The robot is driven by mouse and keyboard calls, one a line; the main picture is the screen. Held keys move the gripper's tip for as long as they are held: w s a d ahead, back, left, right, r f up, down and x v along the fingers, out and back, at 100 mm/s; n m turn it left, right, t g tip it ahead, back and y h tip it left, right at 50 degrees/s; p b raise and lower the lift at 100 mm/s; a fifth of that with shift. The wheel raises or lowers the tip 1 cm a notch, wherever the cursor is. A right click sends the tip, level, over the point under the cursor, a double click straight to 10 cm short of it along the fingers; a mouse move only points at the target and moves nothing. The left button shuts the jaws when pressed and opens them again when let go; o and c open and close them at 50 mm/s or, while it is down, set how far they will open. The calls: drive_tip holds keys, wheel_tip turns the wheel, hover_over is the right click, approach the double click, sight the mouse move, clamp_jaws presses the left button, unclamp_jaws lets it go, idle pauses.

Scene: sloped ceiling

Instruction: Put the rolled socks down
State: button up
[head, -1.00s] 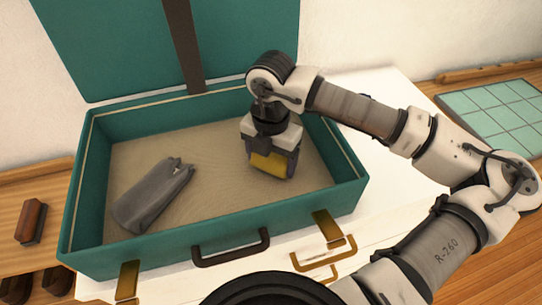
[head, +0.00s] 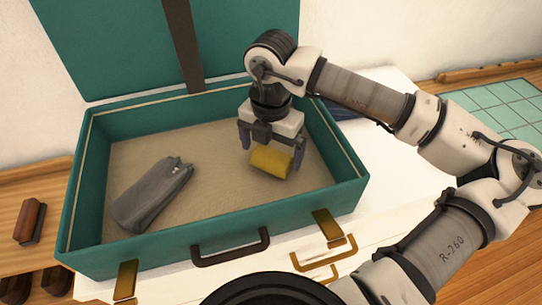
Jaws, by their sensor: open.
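The rolled socks (head: 270,163) are a yellow roll inside the open teal suitcase (head: 212,250), on the right part of its beige floor. My gripper (head: 271,153) is open above and around the roll, with one dark finger to its left and one to its right. The fingers appear apart from the roll, which looks to lie on the suitcase floor. The top of the roll is partly hidden by the gripper body.
A grey folded cloth item (head: 152,195) lies at the left inside the suitcase. The suitcase walls surround my gripper, and its lid (head: 120,45) stands open behind. A brush (head: 30,221) lies outside at left. The middle of the suitcase floor is clear.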

sight(271, 155)
wheel_tip(271, 155, up, 9)
drive_tip(key=b, duration=0.1)
drive_tip(key=shift+c, duration=0.2)
idle(1.2)
